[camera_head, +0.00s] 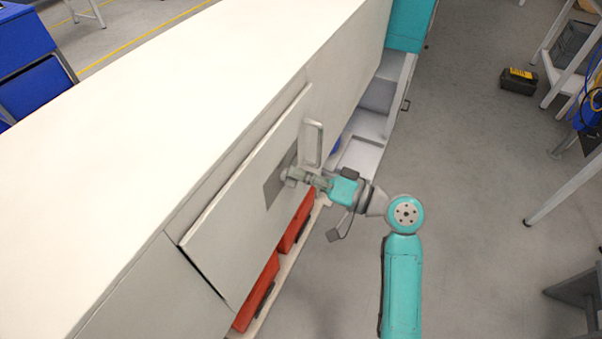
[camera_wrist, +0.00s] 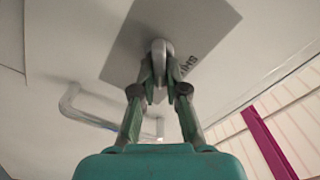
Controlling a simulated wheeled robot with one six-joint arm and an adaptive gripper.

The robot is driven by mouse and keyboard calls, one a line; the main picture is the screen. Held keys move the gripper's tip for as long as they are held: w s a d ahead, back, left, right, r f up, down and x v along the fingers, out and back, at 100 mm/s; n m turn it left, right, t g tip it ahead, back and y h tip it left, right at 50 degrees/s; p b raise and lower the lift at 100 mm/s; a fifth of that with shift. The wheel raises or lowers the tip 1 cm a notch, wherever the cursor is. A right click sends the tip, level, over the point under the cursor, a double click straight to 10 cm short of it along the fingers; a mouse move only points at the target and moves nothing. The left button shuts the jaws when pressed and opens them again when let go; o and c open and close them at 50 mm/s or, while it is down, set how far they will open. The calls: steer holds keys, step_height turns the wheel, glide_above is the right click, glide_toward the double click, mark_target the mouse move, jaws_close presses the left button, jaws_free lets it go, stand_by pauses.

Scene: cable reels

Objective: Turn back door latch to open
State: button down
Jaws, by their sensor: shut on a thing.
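The door (camera_head: 240,195) is a pale panel on the side of the long white cabinet, its edge standing slightly out from the cabinet face. A grey plate (camera_head: 277,184) on it carries the latch, a rounded grey knob (camera_wrist: 160,48); the plate also shows in the wrist view (camera_wrist: 205,25) with partly readable lettering. My gripper (camera_head: 293,175) reaches the plate from the right. In the wrist view its two fingers (camera_wrist: 160,68) are closed around the latch knob. The fingers hide part of the knob, so its turn angle is hard to tell.
A pale bar handle (camera_head: 314,143) sits on the door beside the plate, close to my gripper; it also shows in the wrist view (camera_wrist: 85,112). Red boxes (camera_head: 297,222) stand below the door. Open grey floor (camera_head: 480,200) lies to the right, with a black toolbox (camera_head: 518,82) farther back.

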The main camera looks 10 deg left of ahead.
steer(key=m, duration=0.3)
steer(key=shift+w+a+m, duration=0.1)
steer(key=shift+m, duration=0.2)
steer(key=shift+f+m, duration=0.2)
steer(key=shift+m, duration=1.5)
steer(key=c, duration=1.2)
jaws_free()
steer(key=shift+a, duration=0.1)
steer(key=shift+f, duration=0.1)
steer(key=v, duration=1.2)
